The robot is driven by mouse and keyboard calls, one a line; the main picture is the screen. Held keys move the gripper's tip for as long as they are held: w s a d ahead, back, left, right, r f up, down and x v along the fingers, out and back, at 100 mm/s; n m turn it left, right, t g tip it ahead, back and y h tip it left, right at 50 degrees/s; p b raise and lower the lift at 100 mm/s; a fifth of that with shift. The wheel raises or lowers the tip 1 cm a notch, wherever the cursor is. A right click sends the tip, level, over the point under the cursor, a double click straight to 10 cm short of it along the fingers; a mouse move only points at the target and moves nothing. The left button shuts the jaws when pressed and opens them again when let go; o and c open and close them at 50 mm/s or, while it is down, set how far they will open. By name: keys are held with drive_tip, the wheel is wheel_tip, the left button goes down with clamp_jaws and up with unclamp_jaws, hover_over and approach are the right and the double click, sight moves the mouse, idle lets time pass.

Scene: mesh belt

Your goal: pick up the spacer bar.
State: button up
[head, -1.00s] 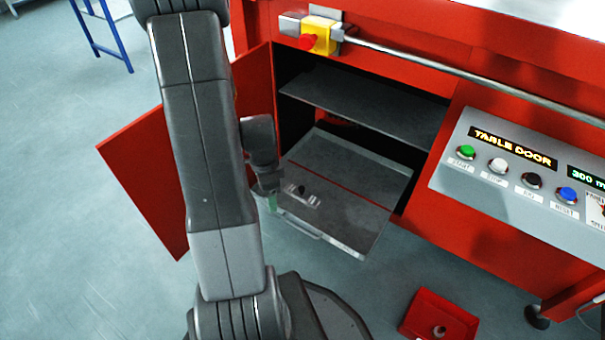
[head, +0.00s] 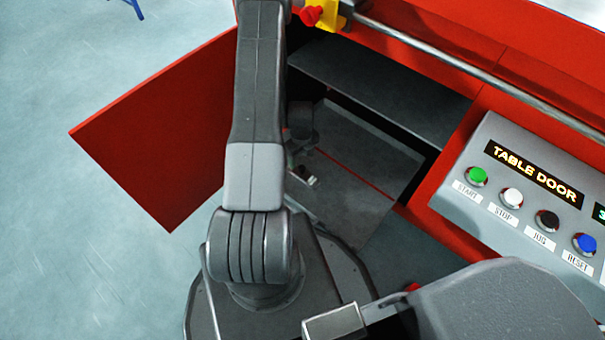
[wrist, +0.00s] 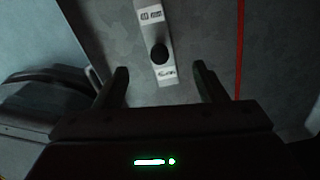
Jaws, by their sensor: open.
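The spacer bar is a short pale metal bar (wrist: 152,30) with a black knob in its middle and printed labels. It lies on the grey pull-out shelf (wrist: 205,30) in the cabinet. In the wrist view my gripper (wrist: 161,74) is open, its two fingers on either side of the bar's near end, with nothing held. I cannot tell the height of the fingertips over the shelf. In the head view the bar (head: 307,178) shows small beside my gripper (head: 296,160), which is partly hidden by my arm.
A red cabinet door (head: 150,130) stands open on the left. A fixed dark shelf (head: 380,80) lies above the pull-out one. A red line (wrist: 240,50) runs along the pull-out shelf, right of the bar. A button panel (head: 520,185) is at the right.

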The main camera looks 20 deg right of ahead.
sight(302, 167)
wheel_tip(302, 167, down, 9)
drive_tip(key=b, duration=0.3)
drive_tip(key=shift+f, duration=0.15)
drive_tip(key=shift+c, duration=0.3)
drive_tip(key=c, duration=1.2)
